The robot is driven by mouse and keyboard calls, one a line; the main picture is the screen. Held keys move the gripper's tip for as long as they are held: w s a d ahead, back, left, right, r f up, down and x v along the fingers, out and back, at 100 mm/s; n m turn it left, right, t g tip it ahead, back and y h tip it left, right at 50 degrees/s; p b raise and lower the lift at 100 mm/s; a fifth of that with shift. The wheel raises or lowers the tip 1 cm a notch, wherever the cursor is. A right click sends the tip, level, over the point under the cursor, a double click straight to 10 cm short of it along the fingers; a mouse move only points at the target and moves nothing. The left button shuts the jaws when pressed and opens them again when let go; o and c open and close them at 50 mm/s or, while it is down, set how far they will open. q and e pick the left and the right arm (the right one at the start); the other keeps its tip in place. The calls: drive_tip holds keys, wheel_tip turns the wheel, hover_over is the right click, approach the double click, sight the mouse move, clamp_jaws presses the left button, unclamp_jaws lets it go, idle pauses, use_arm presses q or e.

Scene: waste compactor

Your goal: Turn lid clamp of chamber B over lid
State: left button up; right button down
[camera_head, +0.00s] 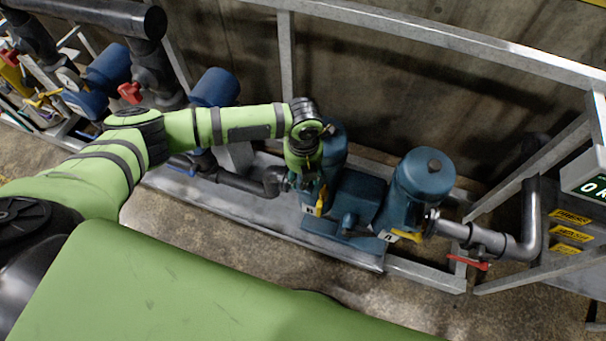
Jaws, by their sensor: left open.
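Two upright blue cylindrical chambers stand on one base in the head view: a left one (335,150) and a right one (420,183). My left arm reaches over from the left. My left gripper (309,194) points down at the left chamber's near side and is open. Wrist and gripper hide much of that chamber; contact is unclear. No lid clamp can be made out. My right gripper is out of view.
A grey frame rail (430,32) runs behind the chambers. A dark pipe (245,183) leads in from the left; a grey pipe (480,238) with a red handle (468,262) leaves right. A panel with yellow labels (571,234) stands far right. Floor in front is clear.

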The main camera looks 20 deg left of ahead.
use_arm(q)
wheel_tip(320, 180, up, 11)
idle(0.3)
idle(0.5)
